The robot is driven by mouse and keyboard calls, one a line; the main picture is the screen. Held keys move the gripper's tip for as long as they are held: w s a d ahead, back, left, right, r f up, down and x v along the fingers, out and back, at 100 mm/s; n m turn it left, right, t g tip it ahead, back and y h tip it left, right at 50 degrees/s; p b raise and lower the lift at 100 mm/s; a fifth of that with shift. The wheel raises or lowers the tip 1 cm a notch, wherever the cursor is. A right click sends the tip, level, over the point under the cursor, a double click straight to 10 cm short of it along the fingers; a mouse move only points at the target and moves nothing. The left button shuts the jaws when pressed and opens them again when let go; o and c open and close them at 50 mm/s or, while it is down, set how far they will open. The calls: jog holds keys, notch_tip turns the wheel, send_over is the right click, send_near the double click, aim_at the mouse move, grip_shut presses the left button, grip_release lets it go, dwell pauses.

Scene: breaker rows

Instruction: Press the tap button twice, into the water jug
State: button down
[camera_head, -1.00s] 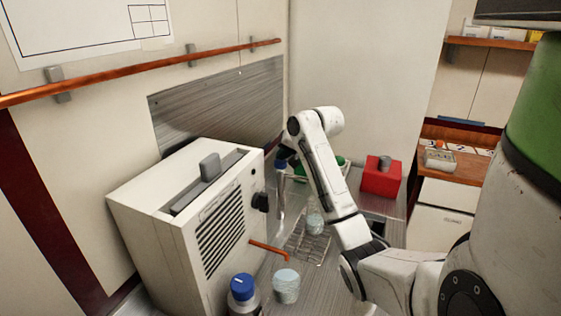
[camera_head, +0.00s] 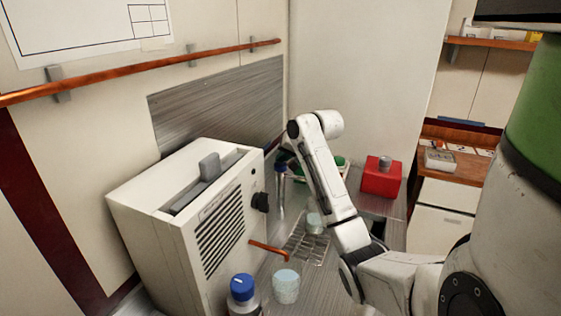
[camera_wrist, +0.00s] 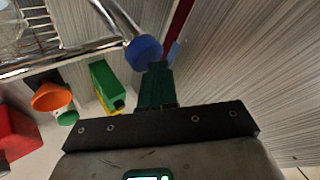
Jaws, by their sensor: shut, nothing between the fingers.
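The tap is a chrome column with a blue round button on top (camera_head: 281,167), behind the white machine's right side. In the wrist view the button (camera_wrist: 143,50) is just ahead of my gripper (camera_wrist: 154,68). My gripper's dark green fingers are shut and empty, with their tips at the button's near edge; I cannot tell whether they touch. In the head view my arm hides most of the gripper. A pale translucent vessel (camera_head: 314,222) stands at the wire rack, partly behind my arm. Another (camera_head: 286,286) stands nearer; I cannot tell which is the jug.
The white machine (camera_head: 222,225) with an orange pipe (camera_head: 268,247) stands left. A blue-capped bottle (camera_head: 243,290) is in front. A red box (camera_head: 382,178) is right of my arm. An orange cup (camera_wrist: 52,97) and green box (camera_wrist: 106,85) lie near the tap.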

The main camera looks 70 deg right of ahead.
aim_at(283, 165)
jog(key=shift+r+p, duration=1.25)
jog(key=shift+p, duration=0.05)
jog(key=shift+r, duration=0.1)
jog(key=shift+r+p, duration=2.25)
jog(key=shift+r, duration=0.2)
